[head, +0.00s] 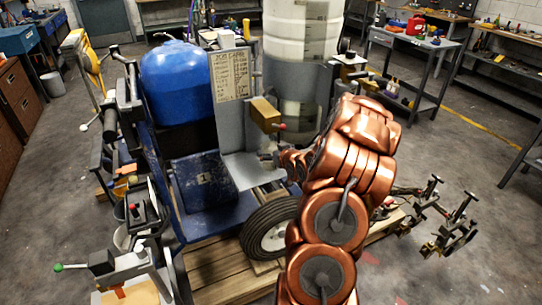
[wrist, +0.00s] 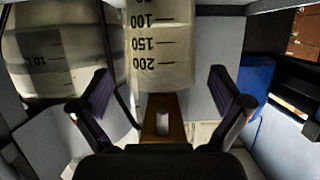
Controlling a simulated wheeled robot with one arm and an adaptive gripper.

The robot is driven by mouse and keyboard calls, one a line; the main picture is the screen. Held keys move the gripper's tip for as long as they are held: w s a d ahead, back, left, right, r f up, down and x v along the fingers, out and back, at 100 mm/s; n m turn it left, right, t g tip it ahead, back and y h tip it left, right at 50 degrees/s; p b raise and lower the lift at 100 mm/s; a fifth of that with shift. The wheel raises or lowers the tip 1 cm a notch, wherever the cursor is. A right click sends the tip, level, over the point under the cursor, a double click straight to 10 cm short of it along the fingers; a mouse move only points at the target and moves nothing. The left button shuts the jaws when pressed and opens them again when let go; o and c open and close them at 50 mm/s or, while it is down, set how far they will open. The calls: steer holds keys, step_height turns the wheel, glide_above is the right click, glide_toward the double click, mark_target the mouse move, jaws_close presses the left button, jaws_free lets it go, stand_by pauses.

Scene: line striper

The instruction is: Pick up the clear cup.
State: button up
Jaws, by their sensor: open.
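The clear cup (wrist: 160,45), translucent and cream-toned with black graduation marks 100, 150 and 200, fills the upper middle of the wrist view. It appears upside down there. My gripper (wrist: 160,108) is open, with one dark finger on each side of the picture's middle. The cup lies beyond the fingertips, roughly centred between them, and nothing is gripped. In the head view my gripper (head: 268,157) is small and partly hidden by my copper arm, beside the striper's grey panel. I cannot make out the cup for certain in the head view.
A brown block (wrist: 163,120) shows between the fingers; a similar one (head: 264,112) is on the striper above my gripper. A large pale tank (head: 302,35) stands behind, a blue tank (head: 178,82) to the left. A wheel (head: 268,228) and wooden pallet (head: 222,272) are below.

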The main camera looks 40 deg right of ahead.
steer(key=shift+p+x, duration=0.3)
steer(key=shift+x, duration=0.85)
steer(key=c, duration=1.5)
